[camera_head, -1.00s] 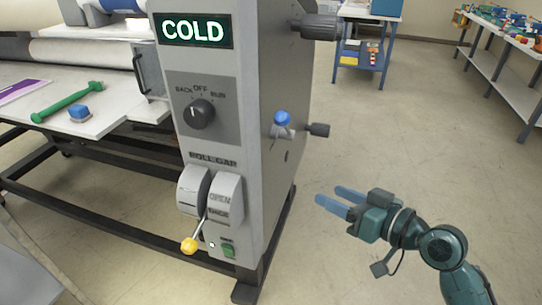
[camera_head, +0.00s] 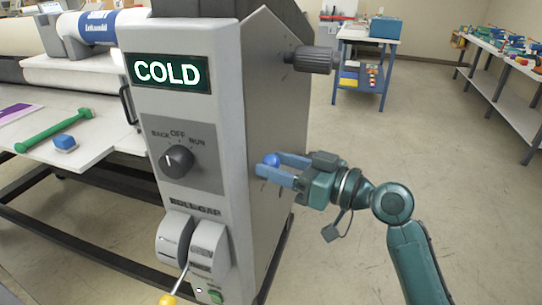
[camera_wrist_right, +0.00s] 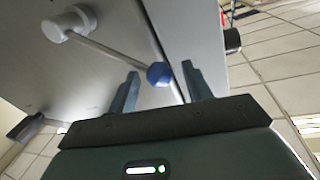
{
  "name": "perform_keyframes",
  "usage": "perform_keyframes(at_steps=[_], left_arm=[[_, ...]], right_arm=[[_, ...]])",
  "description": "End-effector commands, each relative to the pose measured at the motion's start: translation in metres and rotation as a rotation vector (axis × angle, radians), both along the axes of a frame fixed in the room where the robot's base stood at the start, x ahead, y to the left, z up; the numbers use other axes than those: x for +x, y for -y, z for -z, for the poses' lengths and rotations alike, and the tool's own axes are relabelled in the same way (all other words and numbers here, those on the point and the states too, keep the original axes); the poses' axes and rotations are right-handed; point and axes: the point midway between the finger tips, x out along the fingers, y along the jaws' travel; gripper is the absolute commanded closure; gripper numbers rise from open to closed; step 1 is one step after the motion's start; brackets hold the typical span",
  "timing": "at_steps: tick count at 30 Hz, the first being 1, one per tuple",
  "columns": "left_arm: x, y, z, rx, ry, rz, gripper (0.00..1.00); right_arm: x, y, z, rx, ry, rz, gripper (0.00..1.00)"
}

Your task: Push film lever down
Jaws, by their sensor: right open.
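The film lever is a thin rod with a blue knob (camera_head: 272,160) on the side face of the grey laminator (camera_head: 277,100). In the right wrist view the blue knob (camera_wrist_right: 159,74) sits at the end of the rod, which runs up left to a round white pivot (camera_wrist_right: 69,24). My right gripper (camera_head: 269,168) is open, its two blue fingers around the knob's place at the machine's side. In the wrist view the knob shows between the fingertips (camera_wrist_right: 162,78); contact cannot be told. My left gripper is not in view.
A yellow-knobbed roll-gap lever (camera_head: 168,299) and a mode dial (camera_head: 178,161) are on the front panel. A dark handle (camera_head: 314,60) juts from the side above my gripper. Open floor (camera_head: 440,150) lies to the right.

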Motion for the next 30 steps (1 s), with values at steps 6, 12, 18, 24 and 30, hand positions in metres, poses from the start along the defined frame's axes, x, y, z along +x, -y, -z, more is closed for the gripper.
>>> perform_keyframes(at_steps=[6,12,18,24,30], left_arm=[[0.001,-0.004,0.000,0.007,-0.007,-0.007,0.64],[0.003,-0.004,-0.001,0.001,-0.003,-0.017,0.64],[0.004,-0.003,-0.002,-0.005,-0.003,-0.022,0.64],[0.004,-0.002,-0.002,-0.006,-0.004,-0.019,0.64],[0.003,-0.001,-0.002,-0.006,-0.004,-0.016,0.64]], right_arm=[[0.009,-0.015,0.000,-0.001,-0.001,0.001,0.50],[0.009,-0.017,0.001,-0.001,0.000,0.000,0.50],[0.009,-0.016,0.001,-0.001,-0.001,0.001,0.59],[0.009,-0.016,0.001,-0.001,-0.001,0.001,0.76],[0.009,-0.016,0.001,-0.001,-0.003,0.000,0.92]])
